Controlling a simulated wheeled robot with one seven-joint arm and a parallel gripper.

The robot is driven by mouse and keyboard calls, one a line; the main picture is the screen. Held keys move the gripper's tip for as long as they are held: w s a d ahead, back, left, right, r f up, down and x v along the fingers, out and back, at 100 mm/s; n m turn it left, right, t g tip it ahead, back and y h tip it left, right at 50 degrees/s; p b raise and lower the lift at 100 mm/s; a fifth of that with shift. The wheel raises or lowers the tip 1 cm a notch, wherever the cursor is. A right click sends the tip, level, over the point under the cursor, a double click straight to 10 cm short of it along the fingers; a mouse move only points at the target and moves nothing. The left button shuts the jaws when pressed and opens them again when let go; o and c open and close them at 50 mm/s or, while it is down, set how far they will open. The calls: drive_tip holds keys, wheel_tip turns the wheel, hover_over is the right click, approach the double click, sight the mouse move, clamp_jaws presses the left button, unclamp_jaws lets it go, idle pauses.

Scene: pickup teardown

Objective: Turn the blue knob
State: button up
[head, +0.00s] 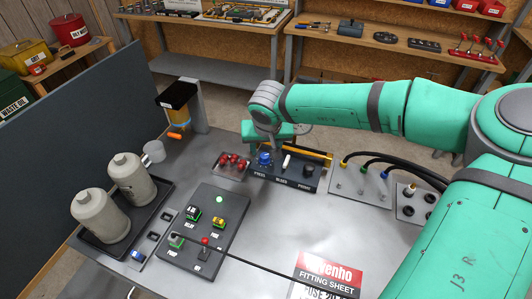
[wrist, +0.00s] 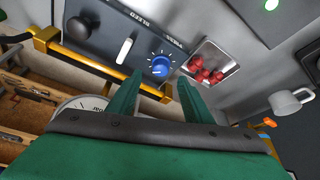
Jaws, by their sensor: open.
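The blue knob (wrist: 160,66) sits on a dark control panel (wrist: 128,20), beside a white lever (wrist: 124,50) and a black knob (wrist: 80,28). In the head view the blue knob (head: 264,159) is at the left end of the panel, just below my gripper. My gripper (wrist: 154,88) is open and empty in the wrist view, its two green fingers pointing toward the blue knob and apart from it. In the head view the fingers are mostly hidden behind the wrist and the gripper body.
A yellow bar (wrist: 95,62) runs along the panel's edge close to my fingers. A tray of red parts (head: 232,163) lies left of the panel. A board with switches (head: 205,232) stands in front. Hoses (head: 385,165) run at the right. The bench's front middle is mostly clear.

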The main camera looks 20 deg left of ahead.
sight(265, 156)
drive_tip(key=x, duration=0.5)
drive_tip(key=shift+s+a, duration=0.1)
drive_tip(key=shift+a, duration=0.15)
drive_tip(key=shift+d+f, duration=0.3)
drive_tip(key=shift+f, duration=0.05)
drive_tip(key=shift+a, duration=0.1)
drive_tip(key=c, duration=1.1)
